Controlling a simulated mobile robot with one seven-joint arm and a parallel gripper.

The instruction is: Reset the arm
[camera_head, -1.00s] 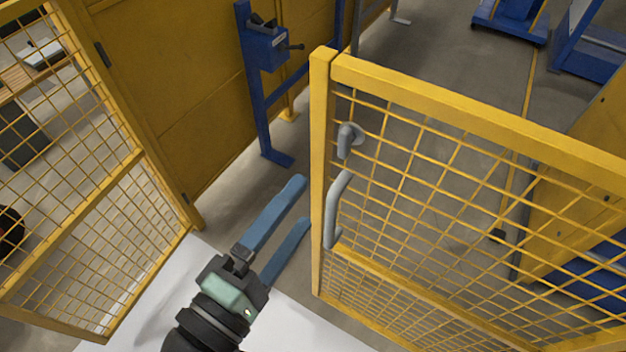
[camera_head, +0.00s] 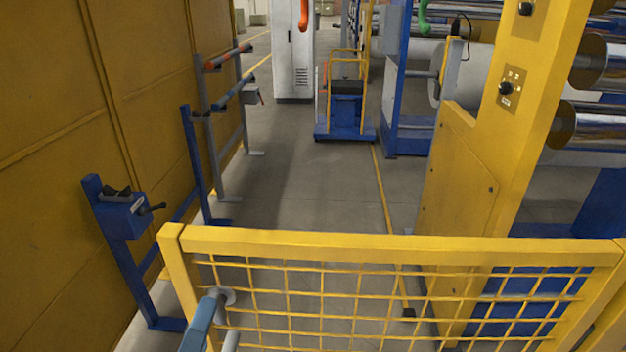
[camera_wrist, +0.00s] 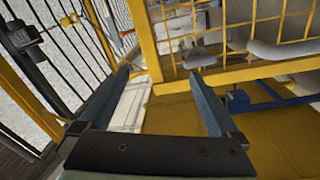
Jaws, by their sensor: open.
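My gripper (camera_wrist: 158,78) is open in the wrist view, with its two blue-grey fingers spread and nothing held between them. In the head view only a blue finger (camera_head: 198,328) shows at the bottom edge, close to the gate's grey handle; I cannot tell if they touch. The yellow mesh gate (camera_head: 400,244) stands across the lower part of the head view. Its grey handle also shows in the wrist view (camera_wrist: 280,50), to the right of the fingers. The rest of my arm is out of the head view.
A yellow wall (camera_head: 80,100) runs along the left, with a blue post and bracket (camera_head: 125,220) before it. A yellow machine frame (camera_head: 480,180) with metal rollers stands at right. A blue trolley (camera_head: 345,115) stands farther back. The grey floor between is clear.

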